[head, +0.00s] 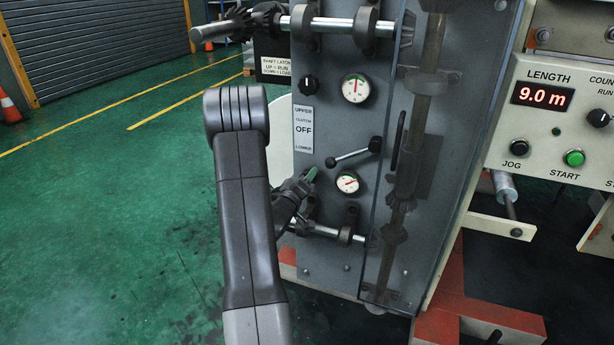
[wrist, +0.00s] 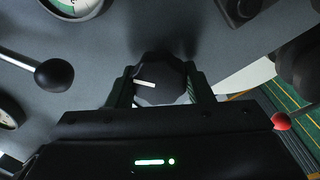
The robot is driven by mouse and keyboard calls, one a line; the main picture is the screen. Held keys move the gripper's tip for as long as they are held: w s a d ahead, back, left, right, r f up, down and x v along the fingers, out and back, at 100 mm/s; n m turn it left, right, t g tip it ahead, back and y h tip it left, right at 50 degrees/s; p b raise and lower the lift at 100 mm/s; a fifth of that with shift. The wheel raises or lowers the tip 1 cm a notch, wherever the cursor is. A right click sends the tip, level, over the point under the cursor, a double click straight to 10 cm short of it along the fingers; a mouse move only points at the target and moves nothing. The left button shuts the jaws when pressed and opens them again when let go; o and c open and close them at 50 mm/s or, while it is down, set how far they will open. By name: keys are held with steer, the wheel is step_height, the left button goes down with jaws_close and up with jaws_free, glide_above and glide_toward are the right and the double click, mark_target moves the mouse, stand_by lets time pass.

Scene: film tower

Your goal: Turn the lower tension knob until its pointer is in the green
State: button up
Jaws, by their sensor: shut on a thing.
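In the wrist view, the lower tension knob (wrist: 160,84) is black with a white pointer line, which points left. My gripper (wrist: 160,92) has its two fingers shut on the knob's sides. In the head view, my gripper (head: 304,182) is at the panel, left of the lower gauge (head: 347,183), and hides the knob. The lower gauge has a white face and a reddish needle; its exact reading is too small to tell. In the wrist view, a dial with a green part of its scale (wrist: 76,7) is cut off at the top left.
The clutch lever (head: 352,156) sticks out left above the lower gauge; its black ball (wrist: 54,75) shows in the wrist view. The upper knob (head: 308,84) and upper gauge (head: 355,88) are higher. A horizontal shaft (head: 327,231) runs below my gripper. The green floor at left is open.

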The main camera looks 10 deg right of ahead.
steer(key=n+p, duration=0.1)
steer(key=n, duration=0.4)
steer(key=shift+n+p, duration=0.3)
steer(key=shift+n, duration=0.1)
steer(key=n+t+y+p, duration=0.1)
steer(key=n, duration=0.5)
steer(key=shift+f+n, duration=0.1)
steer(key=shift+n, duration=0.2)
steer(key=o, duration=1)
steer(key=shift+c, duration=0.2)
steer(key=shift+s+a, duration=0.1)
steer(key=p+v, duration=0.1)
steer(key=v, duration=1.2)
steer(key=shift+s+a, duration=0.2)
steer(key=shift+s, duration=0.05)
